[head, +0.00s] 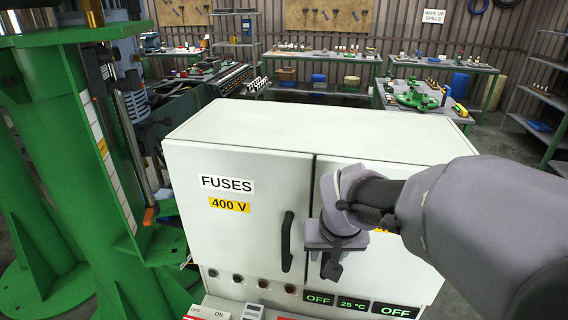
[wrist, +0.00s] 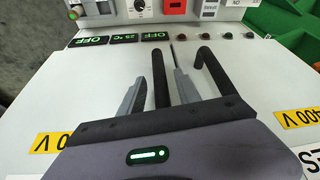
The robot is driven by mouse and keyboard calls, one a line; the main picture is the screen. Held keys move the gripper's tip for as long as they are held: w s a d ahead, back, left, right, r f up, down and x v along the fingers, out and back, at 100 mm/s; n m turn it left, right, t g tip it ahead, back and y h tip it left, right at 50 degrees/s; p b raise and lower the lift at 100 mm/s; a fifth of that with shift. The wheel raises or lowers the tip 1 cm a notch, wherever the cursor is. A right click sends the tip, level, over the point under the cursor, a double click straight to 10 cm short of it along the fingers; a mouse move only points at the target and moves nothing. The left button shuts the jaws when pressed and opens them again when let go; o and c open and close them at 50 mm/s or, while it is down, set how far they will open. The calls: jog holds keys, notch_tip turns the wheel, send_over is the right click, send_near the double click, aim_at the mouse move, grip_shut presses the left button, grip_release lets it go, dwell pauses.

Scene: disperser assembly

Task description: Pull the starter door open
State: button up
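The starter door (head: 375,260) is the right door of the pale cabinet, and it looks shut. My gripper (head: 331,262) is in front of it and hides its handle and most of its lettering in the head view. In the wrist view the black starter door handle (wrist: 160,78) stands between the two fingers of my gripper (wrist: 158,80). The fingers are apart, one on each side of the handle, with small gaps showing. I cannot tell how deep the handle sits between them.
The fuses door (head: 230,225) is shut on the left, its black handle (head: 287,242) close beside my gripper. Displays and lamps (head: 262,284) line the panel below the doors. A green machine (head: 80,160) stands at the left. Benches (head: 320,57) stand behind.

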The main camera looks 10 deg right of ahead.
jog(key=shift+w+f, duration=0.2)
jog(key=shift+f, duration=0.3)
jog(key=shift+c, duration=0.4)
grip_shut()
dwell(0.7)
